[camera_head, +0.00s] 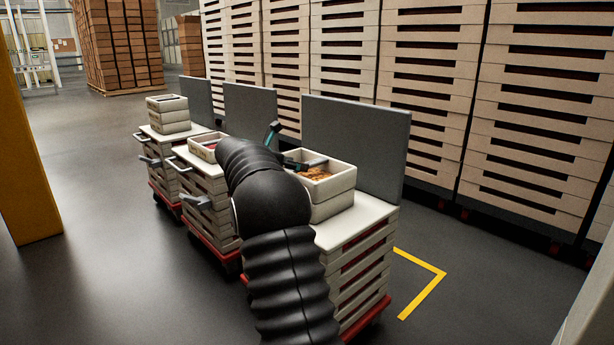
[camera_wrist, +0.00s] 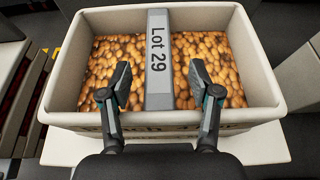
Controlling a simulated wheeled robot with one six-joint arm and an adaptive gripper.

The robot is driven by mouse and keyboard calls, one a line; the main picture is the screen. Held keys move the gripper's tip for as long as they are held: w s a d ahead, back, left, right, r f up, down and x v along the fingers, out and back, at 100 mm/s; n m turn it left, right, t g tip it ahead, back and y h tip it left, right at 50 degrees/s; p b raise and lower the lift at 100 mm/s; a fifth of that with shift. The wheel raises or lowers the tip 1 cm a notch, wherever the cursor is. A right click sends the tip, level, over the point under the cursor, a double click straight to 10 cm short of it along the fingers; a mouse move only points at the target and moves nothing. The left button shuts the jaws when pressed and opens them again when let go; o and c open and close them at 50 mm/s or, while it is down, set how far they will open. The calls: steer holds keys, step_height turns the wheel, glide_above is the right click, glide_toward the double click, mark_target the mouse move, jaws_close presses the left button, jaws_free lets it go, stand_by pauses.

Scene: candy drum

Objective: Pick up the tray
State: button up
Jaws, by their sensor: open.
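The tray (camera_head: 339,182) is a cream box filled with orange-brown candies, on top of another cream tray (camera_head: 337,205) on the nearest cart. In the wrist view the tray (camera_wrist: 85,118) fills most of the picture, and a grey bar marked "Lot 29" (camera_wrist: 159,55) spans it from back to front. My gripper (camera_wrist: 160,68) is open and empty. Its two fingers show over the near part of the tray, one on each side of the bar. Whether they touch anything cannot be told. In the head view my black arm hides the tray's left part.
The nearest cart (camera_head: 345,234) has a grey upright panel (camera_head: 355,140) behind the trays. Two similar carts with trays stand to its left. Tall tray stacks (camera_head: 430,100) line the back. A yellow post (camera_head: 28,150) stands at left; the floor between is open.

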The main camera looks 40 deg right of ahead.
steer(key=x, duration=0.4)
steer(key=shift+w+d+b, duration=0.1)
steer(key=shift+d+b, duration=0.2)
steer(key=shift+d, duration=0.05)
steer(key=shift+c, duration=0.2)
steer(key=shift+r, duration=0.15)
jaws_close()
